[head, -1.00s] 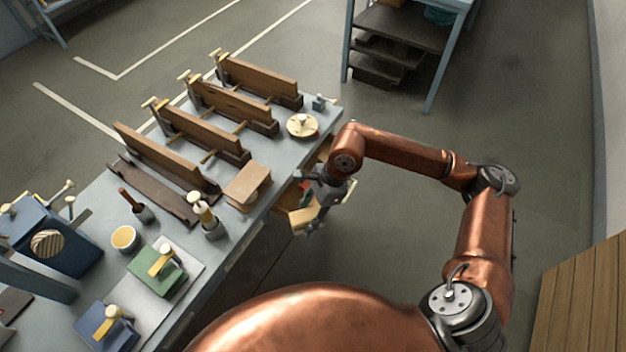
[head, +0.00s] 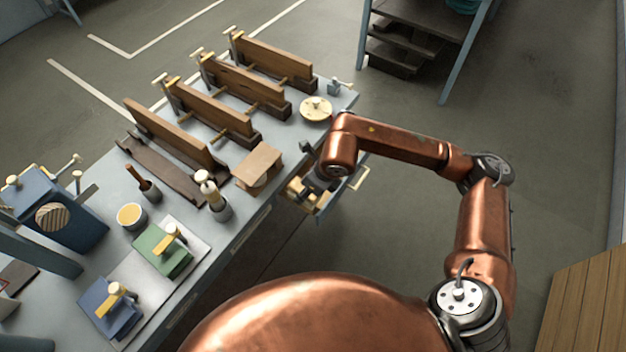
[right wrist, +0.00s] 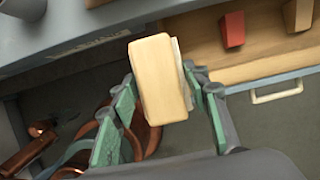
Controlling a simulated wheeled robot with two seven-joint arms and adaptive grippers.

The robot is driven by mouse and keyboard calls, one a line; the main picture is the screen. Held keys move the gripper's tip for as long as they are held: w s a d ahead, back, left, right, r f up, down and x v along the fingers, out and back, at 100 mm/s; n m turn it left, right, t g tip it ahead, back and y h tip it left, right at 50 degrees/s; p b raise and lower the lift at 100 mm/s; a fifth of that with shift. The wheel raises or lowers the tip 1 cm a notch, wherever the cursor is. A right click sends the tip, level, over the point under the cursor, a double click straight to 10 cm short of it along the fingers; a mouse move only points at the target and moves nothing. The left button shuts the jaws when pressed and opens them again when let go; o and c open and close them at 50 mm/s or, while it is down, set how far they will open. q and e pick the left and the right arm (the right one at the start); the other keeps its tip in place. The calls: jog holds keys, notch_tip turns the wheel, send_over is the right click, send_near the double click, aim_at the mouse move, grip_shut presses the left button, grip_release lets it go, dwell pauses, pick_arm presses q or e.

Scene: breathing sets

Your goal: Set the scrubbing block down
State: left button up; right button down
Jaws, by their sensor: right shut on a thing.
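A pale wooden block (right wrist: 162,80) with a thin whitish layer on one side, which I take for the scrubbing block, is held between the fingers of my right gripper (right wrist: 163,88). In the right wrist view it hangs beside an open drawer (right wrist: 262,75), and I cannot tell its height above it. In the head view my right gripper (head: 312,184) is at the open drawer (head: 325,208) on the bench's right side, partly hidden by my wrist. My left gripper is not in view.
The drawer holds a red block (right wrist: 232,29) and a brown block (right wrist: 297,14). On the bench (head: 245,229) above are a wooden piece (head: 258,165), a round pale disc (head: 316,108) and several upright planks in clamps.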

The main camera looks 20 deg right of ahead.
jog(key=w+d+f, duration=0.1)
jog(key=w+f, duration=0.1)
jog(key=w+d+f, duration=0.1)
jog(key=w+f, duration=0.2)
jog(key=w+d+f, duration=0.1)
jog(key=w+f, duration=0.1)
jog(key=shift+w+d+f, duration=0.15)
jog(key=shift+w+d, duration=0.05)
jog(key=shift+w, duration=0.05)
notch_tip(320, 180, down, 3)
jog(key=shift+w+f+b, duration=0.15)
jog(key=shift+f+b, duration=0.05)
jog(key=shift+b, duration=0.15)
jog(key=shift+f+b, duration=0.35)
jog(key=shift+f, duration=0.15)
jog(key=shift+f, duration=0.1)
